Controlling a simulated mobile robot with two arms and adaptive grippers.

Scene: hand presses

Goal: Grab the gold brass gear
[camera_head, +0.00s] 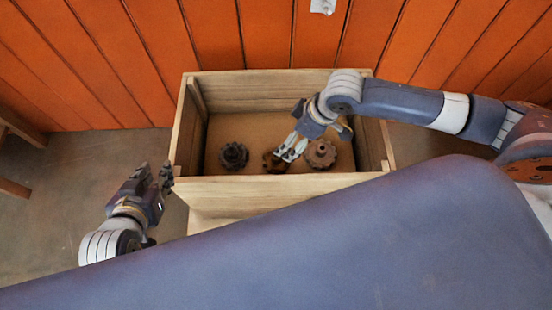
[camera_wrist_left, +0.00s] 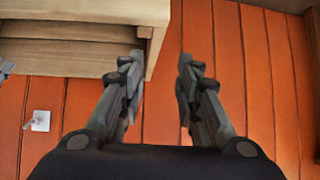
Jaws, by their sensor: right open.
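Three gears lie on the floor of a wooden crate in the head view. The gold-brown brass gear (camera_head: 272,164) is in the middle, partly hidden by my right gripper (camera_head: 287,155). My right gripper reaches down into the crate with its fingers apart, over or at this gear; I cannot tell whether they touch it. A dark gear (camera_head: 234,156) lies to the left and a reddish-brown gear (camera_head: 321,153) to the right, close to the fingers. My left gripper (camera_head: 165,178) is open and empty outside the crate's left side; its spread fingers (camera_wrist_left: 157,85) show in the left wrist view.
The wooden crate (camera_head: 270,190) has raised walls on all sides, and its front wall stands between the gears and me. An orange plank wall (camera_head: 265,35) rises behind it. The floor (camera_head: 60,200) left of the crate is mostly clear.

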